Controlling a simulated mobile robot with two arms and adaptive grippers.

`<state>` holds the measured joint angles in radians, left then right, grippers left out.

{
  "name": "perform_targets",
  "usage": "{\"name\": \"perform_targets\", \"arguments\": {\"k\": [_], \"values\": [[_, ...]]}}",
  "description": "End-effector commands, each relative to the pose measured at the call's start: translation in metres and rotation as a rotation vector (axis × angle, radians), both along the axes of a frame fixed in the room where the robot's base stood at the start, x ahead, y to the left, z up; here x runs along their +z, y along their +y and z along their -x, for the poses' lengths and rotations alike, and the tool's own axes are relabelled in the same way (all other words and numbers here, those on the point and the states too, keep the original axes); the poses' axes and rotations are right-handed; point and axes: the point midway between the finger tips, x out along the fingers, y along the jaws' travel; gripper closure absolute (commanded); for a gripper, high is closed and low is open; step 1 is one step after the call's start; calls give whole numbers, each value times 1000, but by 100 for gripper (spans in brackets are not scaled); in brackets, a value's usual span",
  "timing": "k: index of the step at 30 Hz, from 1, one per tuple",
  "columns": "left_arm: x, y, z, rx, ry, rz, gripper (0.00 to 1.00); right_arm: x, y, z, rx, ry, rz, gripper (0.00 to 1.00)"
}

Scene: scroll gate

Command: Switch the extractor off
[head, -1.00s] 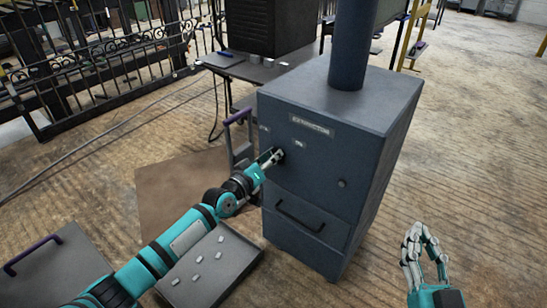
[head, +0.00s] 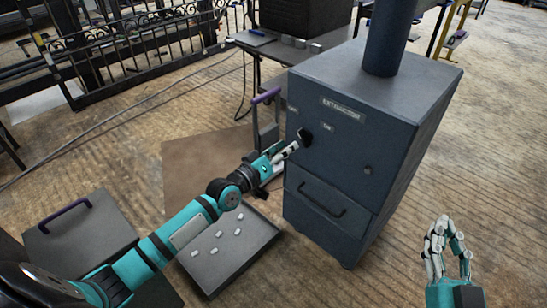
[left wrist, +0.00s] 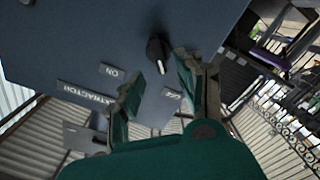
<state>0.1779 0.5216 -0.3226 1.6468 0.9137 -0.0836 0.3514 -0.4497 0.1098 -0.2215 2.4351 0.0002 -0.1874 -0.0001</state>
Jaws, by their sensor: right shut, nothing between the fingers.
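The extractor (head: 345,150) is a dark blue-grey cabinet with a pipe on top and an EXTRACTOR label. Its black knob (head: 305,136) is on the upper left of the front face. In the left wrist view the knob (left wrist: 158,52) has a white pointer, directed roughly at the OFF label (left wrist: 172,93) and away from the ON label (left wrist: 112,70). My left gripper (head: 292,149) is open just in front of the knob, apparently clear of it; its two fingers (left wrist: 163,75) stand apart in the left wrist view. My right gripper (head: 450,238) is shut and empty, right of the cabinet.
A grey tray (head: 262,243) with several small pale pieces lies left of the cabinet. A box with a purple handle (head: 65,217) is at the left. A table (head: 320,42) stands behind. Floor right of the cabinet is clear.

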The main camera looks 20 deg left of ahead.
Motion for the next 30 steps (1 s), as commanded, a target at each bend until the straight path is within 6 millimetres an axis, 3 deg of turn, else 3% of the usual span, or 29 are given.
{"name": "perform_targets", "arguments": {"k": [3, 9, 26, 30], "values": [[-1, 9, 25, 0, 3, -2, 64, 0, 0, 0, -1, 1, 0, 100], [-1, 17, 48, -1, 2, 0, 64, 0, 0, 0, -1, 1, -1, 100], [0, 19, 54, -1, 1, 1, 64, 0, 0, 0, -1, 1, -1, 100], [1, 3, 64, -16, -18, -24, 64, 0, 0, 0, -1, 1, -1, 100]]}}
